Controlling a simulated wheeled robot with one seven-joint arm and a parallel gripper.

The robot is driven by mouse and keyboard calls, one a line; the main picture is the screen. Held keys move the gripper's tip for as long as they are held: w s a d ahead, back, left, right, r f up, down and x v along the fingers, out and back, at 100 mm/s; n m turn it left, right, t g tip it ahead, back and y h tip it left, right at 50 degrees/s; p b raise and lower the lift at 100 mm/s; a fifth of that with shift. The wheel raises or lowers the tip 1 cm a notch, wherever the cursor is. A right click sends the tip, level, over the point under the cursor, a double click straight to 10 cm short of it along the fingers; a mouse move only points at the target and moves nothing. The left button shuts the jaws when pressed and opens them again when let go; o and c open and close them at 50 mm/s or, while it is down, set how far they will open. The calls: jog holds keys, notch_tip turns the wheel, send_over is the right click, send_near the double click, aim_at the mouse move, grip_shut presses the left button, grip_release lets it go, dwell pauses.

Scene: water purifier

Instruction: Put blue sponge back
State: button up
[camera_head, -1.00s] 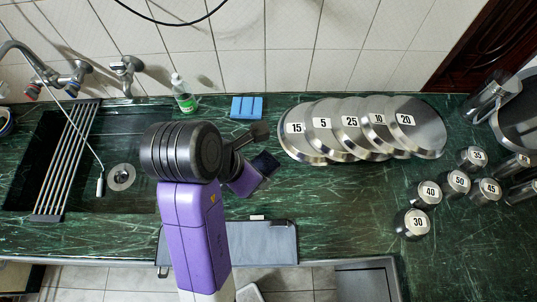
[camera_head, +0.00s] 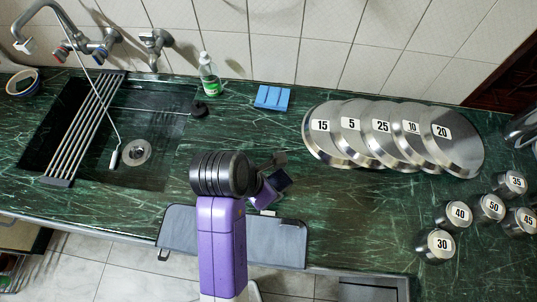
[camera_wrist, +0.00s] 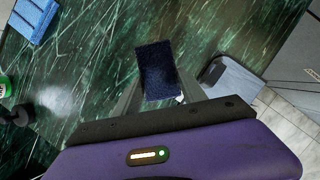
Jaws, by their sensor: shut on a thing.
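My gripper (camera_head: 268,183) is shut on a small dark blue sponge (camera_head: 281,180) above the green marble counter, near its front edge. In the wrist view the dark blue sponge (camera_wrist: 157,70) sits between the two fingers (camera_wrist: 157,92), its far part sticking out past them. A light blue ridged block (camera_head: 272,97) lies on the counter near the tiled wall, beyond my gripper. It shows at the top left of the wrist view (camera_wrist: 33,18). I cannot tell whether it is a sponge or a holder. Part of my gripper is hidden behind my arm in the head view.
A green-labelled bottle (camera_head: 209,74) stands left of the light blue block. A sink (camera_head: 150,180) with a metal rack (camera_head: 88,125) is at left. Overlapping numbered discs (camera_head: 452,150) lie at right, with several numbered cylinders (camera_head: 436,246) nearby.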

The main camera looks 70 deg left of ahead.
jog(key=shift+f, duration=2.55)
jog(key=shift+f, duration=0.1)
jog(key=o, duration=1.4)
jog(key=v, duration=1.2)
jog(key=shift+w, duration=0.1)
